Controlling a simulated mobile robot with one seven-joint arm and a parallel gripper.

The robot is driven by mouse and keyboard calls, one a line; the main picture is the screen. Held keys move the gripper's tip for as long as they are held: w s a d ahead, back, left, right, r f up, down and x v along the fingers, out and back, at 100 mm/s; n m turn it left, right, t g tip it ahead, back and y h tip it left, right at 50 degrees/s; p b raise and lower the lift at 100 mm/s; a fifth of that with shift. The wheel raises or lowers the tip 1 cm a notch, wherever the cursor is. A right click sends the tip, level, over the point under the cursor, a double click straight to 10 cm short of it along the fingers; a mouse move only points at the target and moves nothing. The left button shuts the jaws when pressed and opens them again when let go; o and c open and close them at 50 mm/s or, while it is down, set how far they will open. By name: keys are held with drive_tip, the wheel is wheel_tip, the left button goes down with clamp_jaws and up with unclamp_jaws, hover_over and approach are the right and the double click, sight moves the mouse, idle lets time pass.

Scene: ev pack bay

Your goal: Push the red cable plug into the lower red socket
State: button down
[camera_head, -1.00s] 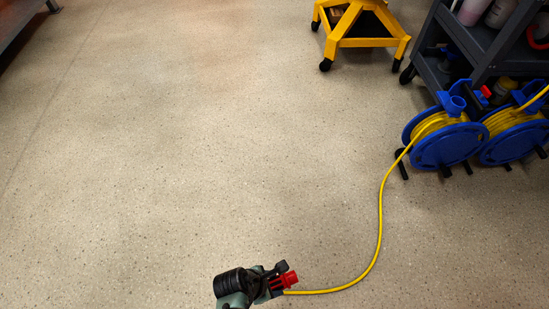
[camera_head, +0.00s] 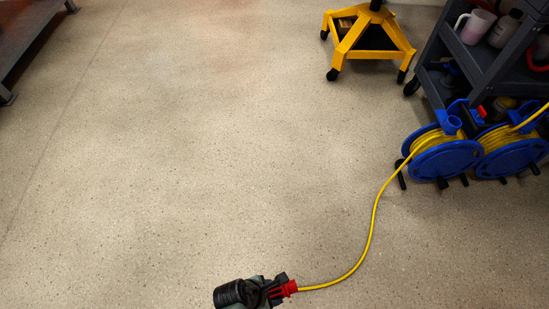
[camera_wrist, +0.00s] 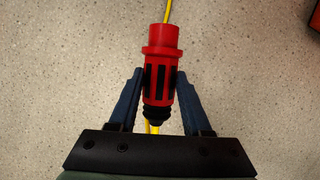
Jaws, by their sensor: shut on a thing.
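The red plug (camera_wrist: 161,65) has black grip strips and a black collar at its cable end. My gripper (camera_wrist: 160,85) is shut on it, one finger on each side of the plug's body, in the wrist view. The plug's red front points away from the gripper's palm. In the head view the red plug (camera_head: 289,288) shows at my gripper (camera_head: 277,290) near the bottom edge. A yellow cable (camera_head: 369,235) runs from near the plug across to a blue reel. No red socket is visible in either view.
Two blue cable reels (camera_head: 447,160) stand at the right beside a dark grey cart (camera_head: 485,58) with bottles and a mug. A yellow wheeled stand (camera_head: 345,45) is at the top. A grey shelf edge (camera_head: 35,35) is at top left. The middle floor is clear.

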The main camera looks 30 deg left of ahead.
drive_tip(key=s+d+r+p, duration=0.2)
drive_tip(key=s+r+p, duration=0.3)
drive_tip(key=r+p, duration=0.7)
drive_tip(key=s+d+r+p, duration=0.2)
drive_tip(key=s+r+p, duration=0.4)
drive_tip(key=r+p, duration=0.6)
drive_tip(key=s+d+r+p, duration=0.2)
drive_tip(key=s+r+p, duration=0.4)
drive_tip(key=r+p, duration=0.6)
drive_tip(key=p, duration=0.4)
drive_tip(key=shift+s+r+p, duration=0.15)
drive_tip(key=shift+p, duration=0.25)
idle(0.7)
